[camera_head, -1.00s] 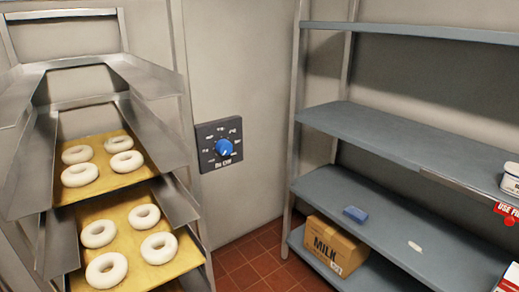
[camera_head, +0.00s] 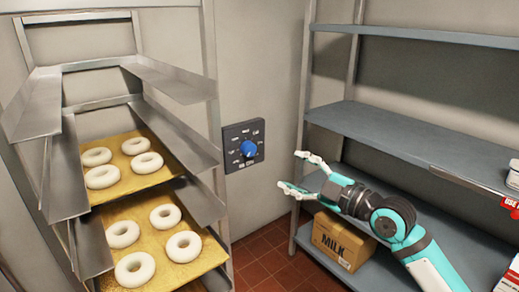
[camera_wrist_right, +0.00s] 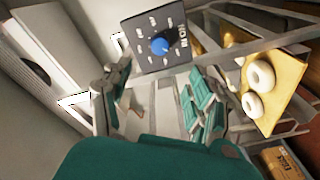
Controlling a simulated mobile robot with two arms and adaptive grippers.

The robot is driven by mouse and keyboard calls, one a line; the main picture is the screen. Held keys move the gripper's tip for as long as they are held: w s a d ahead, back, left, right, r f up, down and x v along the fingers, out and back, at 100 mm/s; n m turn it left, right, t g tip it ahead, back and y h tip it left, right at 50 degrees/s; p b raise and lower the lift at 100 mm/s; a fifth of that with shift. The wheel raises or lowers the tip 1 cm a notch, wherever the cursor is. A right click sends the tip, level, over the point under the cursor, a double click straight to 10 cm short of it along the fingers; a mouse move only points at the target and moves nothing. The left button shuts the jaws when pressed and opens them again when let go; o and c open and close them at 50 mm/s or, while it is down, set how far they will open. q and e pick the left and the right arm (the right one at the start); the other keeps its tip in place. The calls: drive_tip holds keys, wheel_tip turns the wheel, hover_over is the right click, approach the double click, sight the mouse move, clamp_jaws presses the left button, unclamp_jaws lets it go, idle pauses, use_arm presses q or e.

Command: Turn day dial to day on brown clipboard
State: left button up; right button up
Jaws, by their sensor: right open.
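The day dial is a blue knob (camera_head: 248,149) on a dark square panel (camera_head: 244,133) fixed to the wall between the bagel rack and the shelving. White labels ring the knob, too small to read. My right gripper (camera_head: 290,171) is open and empty, to the right of the panel and a little lower, apart from it. In the right wrist view the knob (camera_wrist_right: 160,46) shows ahead, beyond and above the two open fingers (camera_wrist_right: 160,105). My left gripper is not in view. No brown clipboard is in view.
A metal rack (camera_head: 187,141) with trays of white bagels (camera_head: 183,246) stands left of the panel. The wall around the panel is clear.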

sight(252, 151)
drive_tip(key=p+x, duration=0.3)
drive_tip(key=x, duration=1.1)
drive_tip(key=shift+s+a, duration=0.1)
drive_tip(key=c, duration=1.2)
drive_tip(key=shift+o, duration=0.2)
